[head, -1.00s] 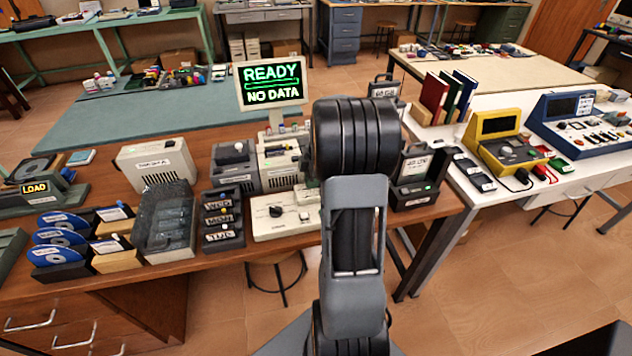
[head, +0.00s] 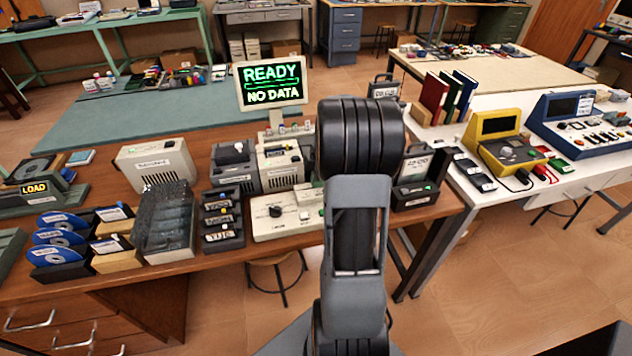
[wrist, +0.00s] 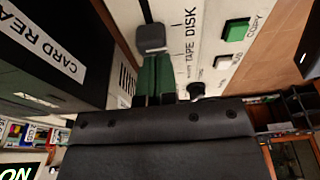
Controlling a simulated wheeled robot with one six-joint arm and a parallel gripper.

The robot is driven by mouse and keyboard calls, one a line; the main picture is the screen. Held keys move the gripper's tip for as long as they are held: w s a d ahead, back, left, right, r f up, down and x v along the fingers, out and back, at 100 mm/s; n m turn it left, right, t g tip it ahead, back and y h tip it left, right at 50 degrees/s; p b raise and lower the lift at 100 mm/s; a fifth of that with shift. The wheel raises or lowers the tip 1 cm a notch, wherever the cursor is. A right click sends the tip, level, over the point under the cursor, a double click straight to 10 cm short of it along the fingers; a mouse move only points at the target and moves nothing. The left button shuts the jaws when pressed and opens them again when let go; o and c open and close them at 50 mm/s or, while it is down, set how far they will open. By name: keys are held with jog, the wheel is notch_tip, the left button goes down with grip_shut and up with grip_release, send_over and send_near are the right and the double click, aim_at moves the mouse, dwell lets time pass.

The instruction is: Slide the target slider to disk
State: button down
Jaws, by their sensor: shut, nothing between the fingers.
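In the wrist view a grey slider knob (wrist: 150,38) sits on a dark slot in the cream panel, beside the DISK and TAPE labels, nearer DISK. My gripper (wrist: 155,66) shows as dark green fingers, shut and empty, with tips just below the knob in the picture. I cannot tell whether they touch it. A green COPY button (wrist: 236,30) is right of the labels. In the head view the cream control panel (head: 268,229) stands at the bench's front edge, its right end partly hidden by my arm. The gripper is mostly hidden there.
In the wrist view a dark-looking card reader (wrist: 50,45) rises close on the left, and a small black knob (wrist: 196,89) is near the fingers. In the head view a monitor (head: 270,85) reads READY, NO DATA. A rack (head: 222,220) stands left of the panel.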

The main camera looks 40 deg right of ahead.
jog(key=shift+w+a, duration=0.1)
jog(key=shift+a, duration=0.1)
dwell(0.3)
jog(key=shift+r, duration=0.15)
jog(key=a+p+v, duration=0.1)
jog(key=p+v, duration=0.3)
jog(key=v, duration=0.2)
jog(key=shift+w+r, duration=0.25)
jog(key=shift+r, duration=0.2)
jog(key=shift+a, duration=0.1)
